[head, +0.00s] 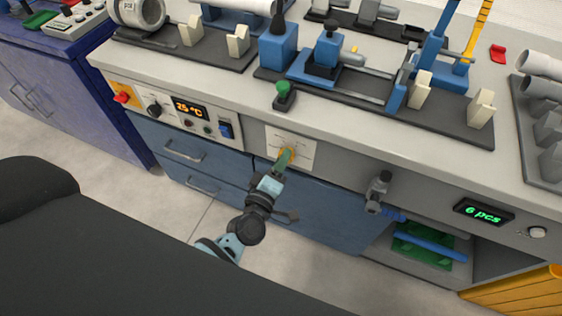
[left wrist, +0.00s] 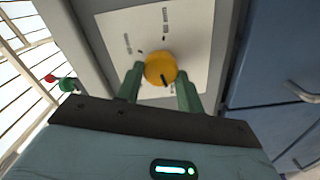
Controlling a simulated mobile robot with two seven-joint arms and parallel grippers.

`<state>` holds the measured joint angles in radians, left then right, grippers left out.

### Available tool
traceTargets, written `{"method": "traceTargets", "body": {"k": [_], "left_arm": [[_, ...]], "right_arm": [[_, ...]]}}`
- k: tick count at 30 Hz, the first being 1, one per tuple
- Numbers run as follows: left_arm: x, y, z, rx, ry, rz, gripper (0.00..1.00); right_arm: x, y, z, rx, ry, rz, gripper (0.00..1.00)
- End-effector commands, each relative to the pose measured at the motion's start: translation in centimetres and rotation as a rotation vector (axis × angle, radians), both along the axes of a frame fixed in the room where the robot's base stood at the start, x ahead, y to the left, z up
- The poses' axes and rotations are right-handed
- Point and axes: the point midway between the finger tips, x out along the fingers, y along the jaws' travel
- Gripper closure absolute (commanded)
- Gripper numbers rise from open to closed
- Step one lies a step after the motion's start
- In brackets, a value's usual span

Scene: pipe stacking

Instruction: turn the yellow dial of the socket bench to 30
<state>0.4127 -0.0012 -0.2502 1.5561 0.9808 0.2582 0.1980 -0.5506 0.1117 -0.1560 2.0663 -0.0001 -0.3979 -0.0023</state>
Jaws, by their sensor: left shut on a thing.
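The yellow dial (left wrist: 160,69) sits on a pale scale plate on the front of the socket bench (head: 350,150). In the left wrist view a dark pointer mark shows on the dial's lower part; the scale numbers are too small to read. My left gripper (left wrist: 160,85) has its green fingers on either side of the dial and is shut on it. In the head view the left gripper (head: 287,156) is at the plate (head: 303,151) and mostly covers the dial. My right gripper is in neither view.
Left of the plate are a red button (head: 122,98), a black knob (head: 154,110) and an orange temperature display (head: 190,108). A grey fitting (head: 377,190) sticks out to the right. Blue drawers (head: 190,158) lie below. Pipes and fixtures crowd the bench top.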

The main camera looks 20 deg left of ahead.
Motion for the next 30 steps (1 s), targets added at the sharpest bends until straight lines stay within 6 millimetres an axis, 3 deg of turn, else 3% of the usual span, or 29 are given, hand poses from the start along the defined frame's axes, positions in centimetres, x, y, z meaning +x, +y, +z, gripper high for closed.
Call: {"method": "traceTargets", "body": {"k": [18,19,23,30], "left_arm": [[-0.03,-0.01,-0.05,-0.043,0.002,0.0,0.86],[-0.03,-0.01,-0.05,-0.043,0.002,0.0,0.6],[-0.02,-0.01,-0.05,-0.042,0.002,0.0,0.43],[-0.02,-0.01,-0.04,-0.041,0.002,0.0,0.42]], "right_arm": [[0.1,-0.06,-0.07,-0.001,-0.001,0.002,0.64],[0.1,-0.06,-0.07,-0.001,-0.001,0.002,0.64],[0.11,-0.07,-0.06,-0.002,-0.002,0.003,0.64],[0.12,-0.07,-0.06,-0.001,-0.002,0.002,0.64]]}}
